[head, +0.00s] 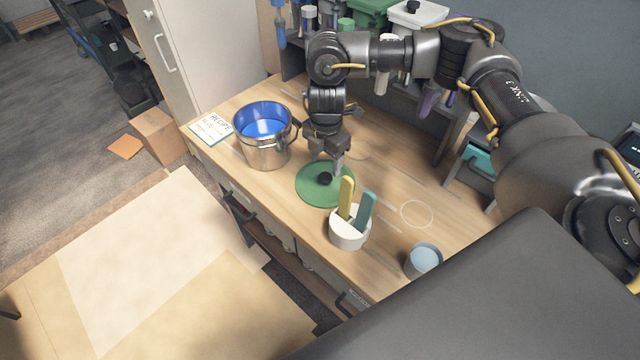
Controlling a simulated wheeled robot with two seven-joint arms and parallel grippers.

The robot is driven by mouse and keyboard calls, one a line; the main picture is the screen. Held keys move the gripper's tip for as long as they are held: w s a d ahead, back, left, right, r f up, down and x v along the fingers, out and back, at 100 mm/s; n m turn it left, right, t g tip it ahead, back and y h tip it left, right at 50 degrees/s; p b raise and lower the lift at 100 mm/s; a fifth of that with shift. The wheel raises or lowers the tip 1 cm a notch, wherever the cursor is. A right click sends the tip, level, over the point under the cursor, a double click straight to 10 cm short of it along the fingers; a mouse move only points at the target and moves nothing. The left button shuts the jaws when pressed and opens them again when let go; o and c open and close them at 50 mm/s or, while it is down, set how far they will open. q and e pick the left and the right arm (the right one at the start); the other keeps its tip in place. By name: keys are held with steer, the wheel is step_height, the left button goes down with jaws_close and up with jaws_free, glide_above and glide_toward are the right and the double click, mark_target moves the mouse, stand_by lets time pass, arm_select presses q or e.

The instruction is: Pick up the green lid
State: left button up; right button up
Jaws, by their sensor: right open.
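The green lid (312,195) is a flat round disc with a black knob (324,179) at its middle. It lies on the wooden worktop (385,265). My right gripper (338,172) points down over the lid, with its fingers close to the knob, just right of and behind it. It is open. I cannot tell whether a finger touches the knob or the lid. My left gripper is not in view.
A metal pot (265,150) with a blue inside stands left of the lid. A white holder (349,236) with a yellow and a teal handle stands close in front. A small cup (423,260) is further right. A recipe card (209,129) lies at the left.

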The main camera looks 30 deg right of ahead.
mark_target(326, 177)
steer(key=f, duration=0.2)
steer(key=s+f+p, duration=0.1)
steer(key=f, duration=0.1)
steer(key=shift+f, duration=0.15)
steer(key=shift+w+f, duration=0.15)
steer(key=shift+f, duration=0.2)
steer(key=c, duration=1)
steer(key=shift+c, duration=0.4)
steer(key=shift+r, duration=0.15)
